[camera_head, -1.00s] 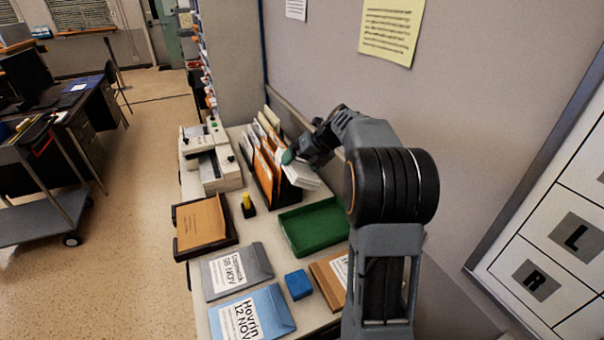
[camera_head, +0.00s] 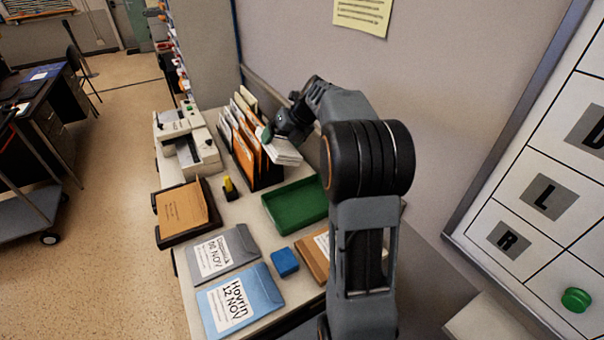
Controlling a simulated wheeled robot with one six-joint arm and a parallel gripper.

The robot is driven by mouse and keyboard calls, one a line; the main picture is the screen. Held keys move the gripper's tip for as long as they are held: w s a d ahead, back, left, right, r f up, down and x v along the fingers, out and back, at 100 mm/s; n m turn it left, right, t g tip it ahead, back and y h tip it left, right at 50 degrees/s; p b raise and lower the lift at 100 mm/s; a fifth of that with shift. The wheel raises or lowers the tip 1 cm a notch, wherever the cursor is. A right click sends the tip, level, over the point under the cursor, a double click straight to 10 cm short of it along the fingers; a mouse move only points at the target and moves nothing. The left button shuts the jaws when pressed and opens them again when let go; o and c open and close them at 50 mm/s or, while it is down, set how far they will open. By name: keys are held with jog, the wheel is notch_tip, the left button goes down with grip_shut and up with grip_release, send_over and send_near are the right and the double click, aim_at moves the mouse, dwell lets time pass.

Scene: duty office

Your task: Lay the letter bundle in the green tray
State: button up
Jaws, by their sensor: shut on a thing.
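The letter bundle (camera_head: 283,152) is a stack of white envelopes, held in my gripper (camera_head: 270,138). My gripper is shut on it, though its fingertips are partly hidden by the arm and the bundle. The bundle is beside the right side of the black file rack and appears above the desk, behind the green tray. The green tray (camera_head: 312,212) is shallow and looks empty. It lies on the desk to the left of my arm, and its right end is near or behind my arm in this view.
The file rack (camera_head: 262,170) holds orange and white folders. A blue block (camera_head: 285,262), a yellow-topped stamp (camera_head: 229,188), a brown envelope in a black tray (camera_head: 181,209), grey (camera_head: 222,252) and blue packets (camera_head: 234,300) lie on the desk. A wall (camera_head: 290,40) stands behind.

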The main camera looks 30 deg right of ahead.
jog(key=d+f+n+h+b, duration=0.2)
jog(key=d+f+h+b, duration=0.4)
jog(key=d+f, duration=0.85)
jog(key=shift+y, duration=0.5)
jog(key=shift+a+f+b, duration=0.25)
jog(key=shift+f+b, duration=1.2)
jog(key=shift+f, duration=0.8)
jog(key=shift+a+f+b, duration=0.25)
jog(key=shift+f+b, duration=1.15)
jog(key=shift+f, duration=0.9)
jog(key=shift+a+f+b, duration=0.25)
jog(key=shift+f+b, duration=1.2)
jog(key=shift+f, duration=0.8)
jog(key=o, duration=0.8)
jog(key=shift+g, duration=0.3)
jog(key=shift+c, duration=0.2)
jog(key=shift+s+r, duration=0.1)
jog(key=p+v, duration=0.2)
jog(key=v, duration=1.1)
jog(key=shift+s+r, duration=0.15)
jog(key=shift+r, duration=0.1)
